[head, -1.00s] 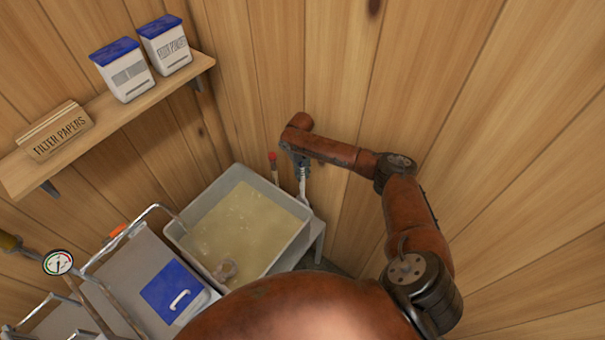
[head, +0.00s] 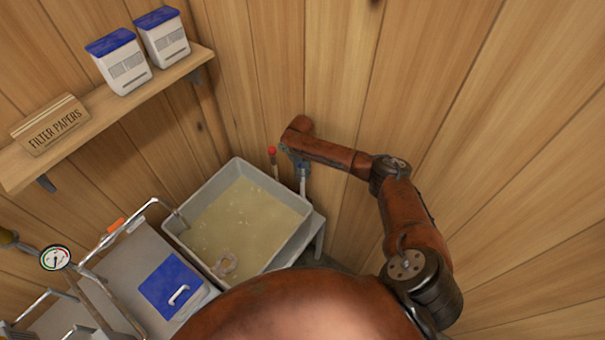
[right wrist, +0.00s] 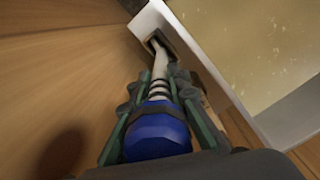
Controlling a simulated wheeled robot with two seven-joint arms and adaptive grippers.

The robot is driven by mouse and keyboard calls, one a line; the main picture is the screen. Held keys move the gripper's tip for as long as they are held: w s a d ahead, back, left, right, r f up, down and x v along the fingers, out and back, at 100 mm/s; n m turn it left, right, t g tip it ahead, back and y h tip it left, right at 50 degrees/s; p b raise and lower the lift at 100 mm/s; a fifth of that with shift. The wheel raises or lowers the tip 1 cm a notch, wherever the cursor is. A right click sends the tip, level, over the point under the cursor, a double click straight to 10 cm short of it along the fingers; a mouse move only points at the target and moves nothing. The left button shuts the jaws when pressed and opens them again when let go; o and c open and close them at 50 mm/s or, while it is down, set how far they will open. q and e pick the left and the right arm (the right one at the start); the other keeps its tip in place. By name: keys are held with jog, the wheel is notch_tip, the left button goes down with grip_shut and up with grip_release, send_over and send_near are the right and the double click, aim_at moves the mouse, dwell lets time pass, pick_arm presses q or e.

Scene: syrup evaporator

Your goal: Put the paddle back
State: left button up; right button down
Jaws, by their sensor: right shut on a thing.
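The paddle has a blue grip (right wrist: 158,132) and a pale shaft (right wrist: 160,65), seen in the right wrist view. My right gripper (right wrist: 152,92) is shut on it, a finger on each side of the upper shaft and grip. The shaft's far end reaches a square opening in a pale holder (right wrist: 152,22) beside the tub; how deep it sits is hidden. In the head view my right gripper (head: 301,164) is at the tub's back right corner, and the paddle shaft (head: 303,184) hangs nearly upright below it. My left gripper is not in view.
A red-tipped rod (head: 272,155) stands close left of my gripper. Left are a blue panel (head: 165,285), metal pipes and a gauge (head: 55,257). A shelf (head: 85,140) holds containers. Wood walls stand close behind.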

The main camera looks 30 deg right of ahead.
jog(key=shift+f+b, duration=0.5)
jog(key=shift+f, duration=0.75)
jog(key=c, duration=1.8)
grip_release()
jog(key=shift+o, duration=0.7)
jog(key=o, duration=0.6)
jog(key=shift+c, duration=0.2)
jog(key=r+p, duration=0.8)
jog(key=shift+w, duration=0.25)
